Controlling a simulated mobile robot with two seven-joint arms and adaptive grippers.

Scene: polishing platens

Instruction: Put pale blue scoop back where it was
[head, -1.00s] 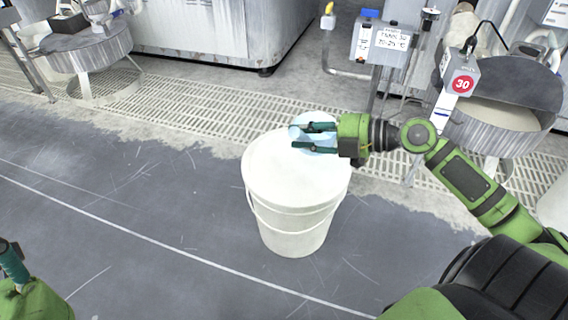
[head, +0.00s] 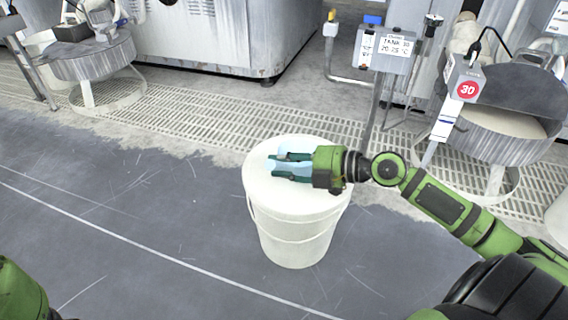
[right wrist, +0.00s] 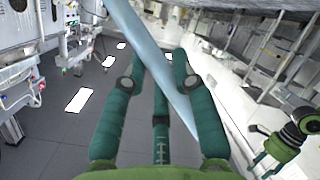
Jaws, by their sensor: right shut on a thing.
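The pale blue scoop (head: 298,165) is at my right gripper (head: 277,168), over the white lid of a bucket in the head view. My right gripper is shut on it, and the fingers hide part of it. In the right wrist view the scoop (right wrist: 148,45) runs as a long pale blue shape between the fingers of my right gripper (right wrist: 155,72). I cannot tell whether the scoop touches the lid. Only a green part of my left arm shows at the lower left corner of the head view; its fingers are not seen.
The white bucket (head: 296,240) stands on the dark floor with its lid on. Behind it runs a pale floor grating (head: 190,120). A post with a grey sign box (head: 385,48) and a round machine with a red 30 label (head: 467,90) stand behind right. The floor left of the bucket is clear.

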